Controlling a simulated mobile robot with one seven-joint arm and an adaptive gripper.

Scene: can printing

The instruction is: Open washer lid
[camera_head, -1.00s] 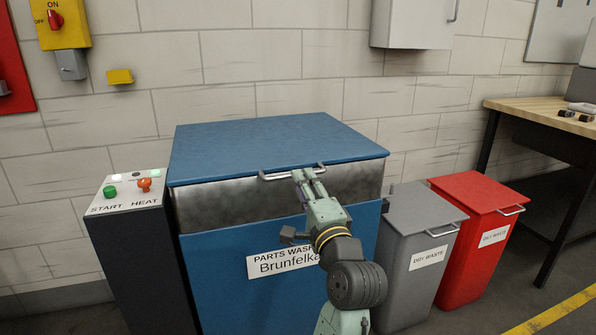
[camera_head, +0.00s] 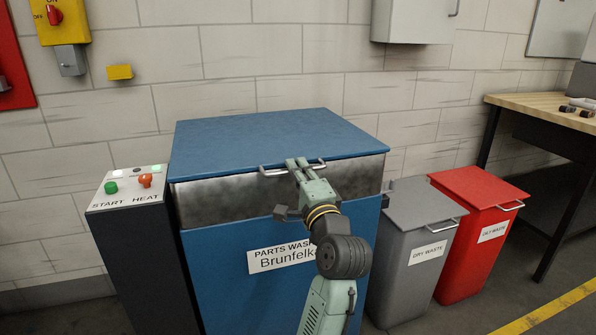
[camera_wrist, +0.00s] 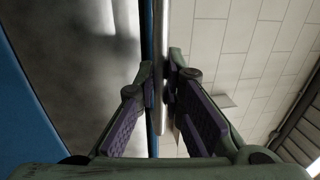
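The parts washer (camera_head: 210,290) is a blue cabinet with a grimy bare-metal band under its top. Its blue lid (camera_head: 270,135) lies flat, shut on the cabinet. A silver bar handle (camera_head: 272,173) runs along the lid's front edge, and it also shows in the wrist view (camera_wrist: 161,40). My gripper (camera_head: 297,164) is at the middle of this handle. In the wrist view my gripper's fingertips (camera_wrist: 161,75) sit close on both sides of the bar and look closed on it. The exact contact is partly hidden.
A dark control post (camera_head: 130,250) with a green and an orange button stands left of the washer. A grey dry-waste bin (camera_head: 405,275) and a red bin (camera_head: 465,255) stand to the right. A wall cabinet (camera_head: 410,20) hangs behind, above right of the lid.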

